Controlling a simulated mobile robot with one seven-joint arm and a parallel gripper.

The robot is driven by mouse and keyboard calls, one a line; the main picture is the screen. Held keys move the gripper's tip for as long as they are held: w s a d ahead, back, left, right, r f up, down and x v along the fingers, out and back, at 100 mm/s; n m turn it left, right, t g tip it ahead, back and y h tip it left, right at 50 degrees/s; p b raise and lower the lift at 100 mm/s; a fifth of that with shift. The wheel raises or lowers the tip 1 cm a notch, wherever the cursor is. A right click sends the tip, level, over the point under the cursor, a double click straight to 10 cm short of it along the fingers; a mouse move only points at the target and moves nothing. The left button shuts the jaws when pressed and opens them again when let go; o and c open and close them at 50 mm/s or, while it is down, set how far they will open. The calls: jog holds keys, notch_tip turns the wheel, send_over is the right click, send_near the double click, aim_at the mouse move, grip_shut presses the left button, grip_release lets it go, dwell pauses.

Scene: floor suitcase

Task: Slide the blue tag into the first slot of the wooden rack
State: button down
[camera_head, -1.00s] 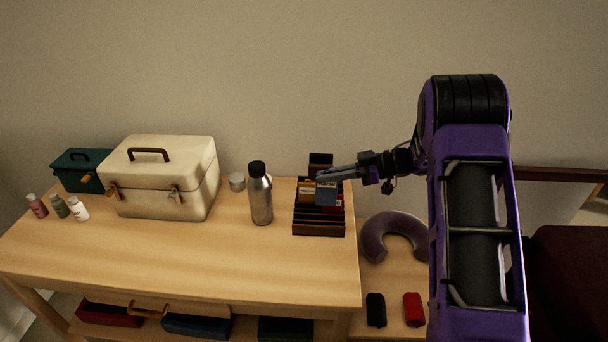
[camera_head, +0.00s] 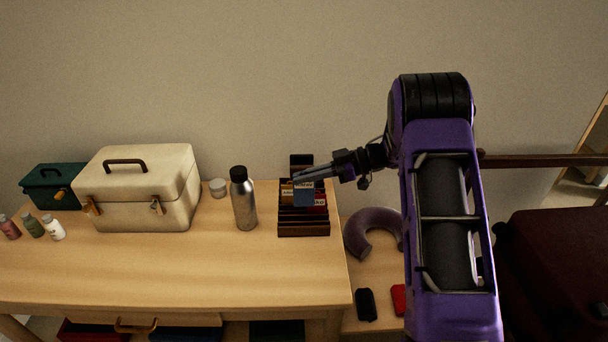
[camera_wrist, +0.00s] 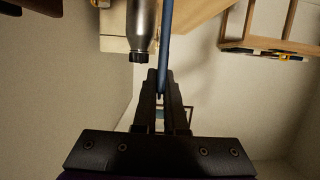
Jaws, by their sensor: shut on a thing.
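My gripper (camera_head: 298,177) is shut on the blue tag (camera_head: 303,195), which hangs below the fingertips over the dark wooden rack (camera_head: 303,230). In the wrist view the blue tag (camera_wrist: 166,42) shows edge-on as a thin strip between the fingers (camera_wrist: 161,88).
A steel bottle (camera_head: 244,202) stands on the table left of the rack, and a small jar (camera_head: 218,188) is beyond it. A cream case (camera_head: 140,190) is further left. A neck pillow (camera_head: 372,234) lies to the right. The table front is clear.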

aim_at(305, 206)
jog(key=shift+f+b, duration=1.25)
jog(key=shift+f, duration=1.65)
jog(key=shift+p, duration=0.7)
jog(key=shift+f+b, duration=1.1)
jog(key=shift+f, duration=1.15)
jog(key=c, duration=0.9)
grip_release()
jog(key=v, duration=1.7)
jog(key=shift+d+p, duration=0.2)
jog(key=shift+p, duration=0.15)
jog(key=shift+r, duration=0.1)
